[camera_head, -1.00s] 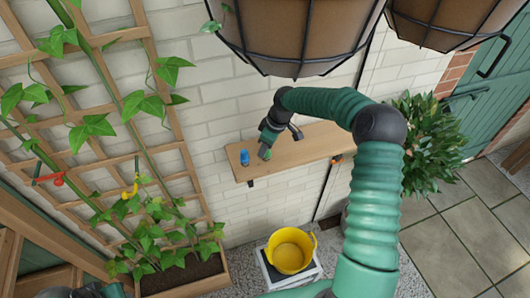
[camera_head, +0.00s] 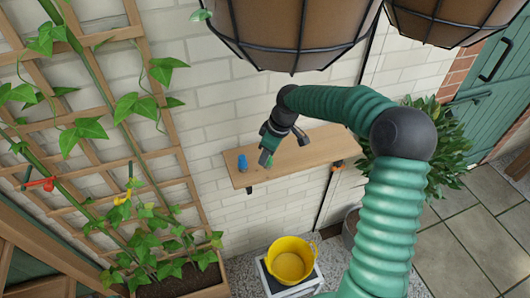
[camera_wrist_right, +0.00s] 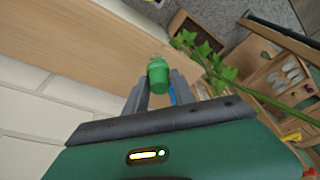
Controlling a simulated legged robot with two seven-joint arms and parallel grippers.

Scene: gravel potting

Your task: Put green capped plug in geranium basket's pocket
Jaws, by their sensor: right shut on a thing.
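My right gripper (camera_head: 266,151) is over the wooden wall shelf, shut on the green capped plug (camera_head: 264,159). In the right wrist view the plug's green cap (camera_wrist_right: 158,77) shows between the two grey fingers (camera_wrist_right: 157,93). Whether the plug touches the shelf I cannot tell. Two hanging baskets with dark wire frames and brown liners, a left one (camera_head: 290,28) and a right one (camera_head: 440,22), hang at the top of the head view. Their tops are cut off, so no geranium or pocket shows clearly. My left gripper is not in view.
A blue capped plug (camera_head: 242,163) stands on the shelf (camera_head: 312,150), left of my gripper. A yellow bucket (camera_head: 291,262) stands below. A vine-covered trellis (camera_head: 150,120) is at left, a leafy bush (camera_head: 450,150) at right. The baskets overhang the shelf.

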